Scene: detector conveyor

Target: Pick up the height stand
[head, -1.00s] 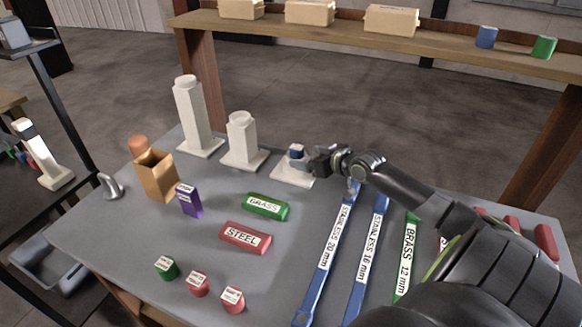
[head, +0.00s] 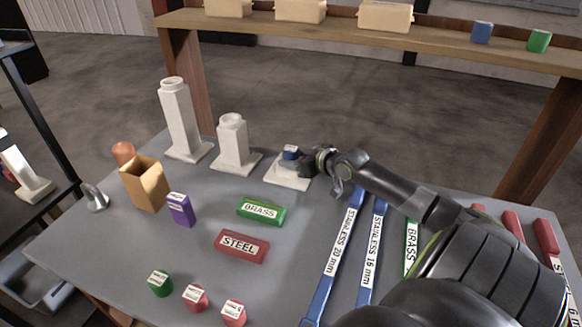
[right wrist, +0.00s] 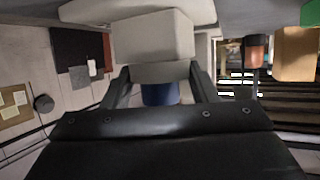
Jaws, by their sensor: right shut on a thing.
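Three white height stands stand in a row at the back of the grey table: a tall one (head: 180,118), a medium one (head: 233,142) and a short one (head: 287,177) with a small blue piece (head: 291,151) on top. My right gripper (head: 303,162) reaches in from the right at the short stand. In the right wrist view the short stand's white block (right wrist: 153,40) sits between my two fingers, which are shut on it. The blue piece (right wrist: 160,93) shows between the fingers there. Contact between stand base and table is unclear. My left gripper is not in view.
Left of centre are a tan open box (head: 146,186), a purple block (head: 181,210), a green BRASS block (head: 261,210) and a red STEEL block (head: 241,246). Several small cylinders lie in front. Labelled blue strips (head: 341,245) lie right, below my arm. A wooden shelf (head: 420,42) stands behind.

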